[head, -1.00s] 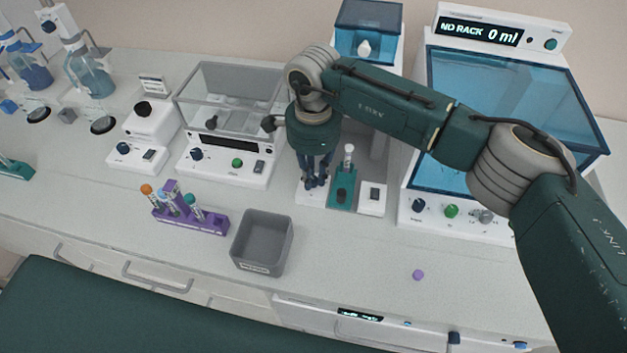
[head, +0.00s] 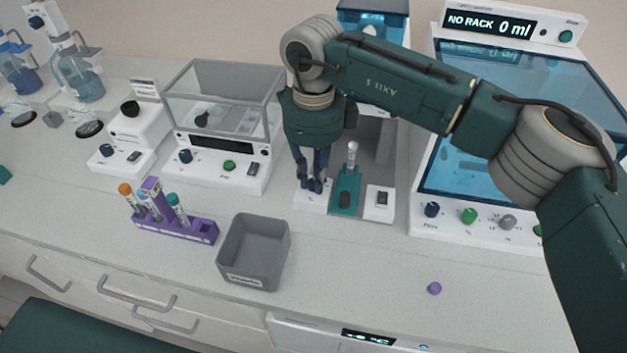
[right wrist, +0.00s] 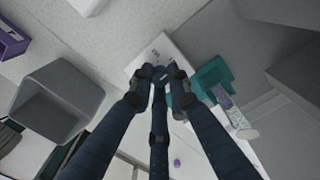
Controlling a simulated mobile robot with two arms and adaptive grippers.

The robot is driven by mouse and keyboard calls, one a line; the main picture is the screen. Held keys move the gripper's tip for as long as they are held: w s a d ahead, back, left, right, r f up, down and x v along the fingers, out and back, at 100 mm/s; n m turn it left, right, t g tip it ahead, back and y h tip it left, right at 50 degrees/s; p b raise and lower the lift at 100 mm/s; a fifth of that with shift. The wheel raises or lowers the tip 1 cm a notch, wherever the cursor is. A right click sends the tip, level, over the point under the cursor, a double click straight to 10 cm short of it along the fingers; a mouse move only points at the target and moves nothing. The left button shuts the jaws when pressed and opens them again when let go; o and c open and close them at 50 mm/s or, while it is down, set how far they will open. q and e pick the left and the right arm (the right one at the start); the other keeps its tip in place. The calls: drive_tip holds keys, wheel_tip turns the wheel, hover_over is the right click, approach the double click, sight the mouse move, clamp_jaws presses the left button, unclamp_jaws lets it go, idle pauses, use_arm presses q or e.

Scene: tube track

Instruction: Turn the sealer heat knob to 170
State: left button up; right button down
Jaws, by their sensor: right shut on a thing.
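The sealer (head: 312,203) is the white-based unit at the middle back, with a blue-windowed top. A teal tube holder (head: 347,197) on its base carries an upright capped tube (head: 351,158). My right gripper (head: 315,187) points down over the left part of the sealer base, left of the holder. In the right wrist view its fingers are closed around the small dark heat knob (right wrist: 160,74) on the white panel. The fingers cover most of the knob, and I cannot read its setting. My left gripper is not in view.
A grey bin (head: 252,250) stands in front of the sealer, with a purple tube rack (head: 185,226) to its left. A purple cap (head: 434,288) lies on the counter at right. A blue-windowed cabinet (head: 470,170) reading "NO RACK 0 ml" stands right, partly behind my right arm.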

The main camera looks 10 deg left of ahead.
sight(313, 181)
drive_tip(key=shift+w+r+m, duration=0.1)
drive_tip(key=shift+m, duration=0.2)
drive_tip(key=c, duration=1.7)
unclamp_jaws()
drive_tip(key=shift+o, duration=0.2)
wheel_tip(313, 181, up, 12)
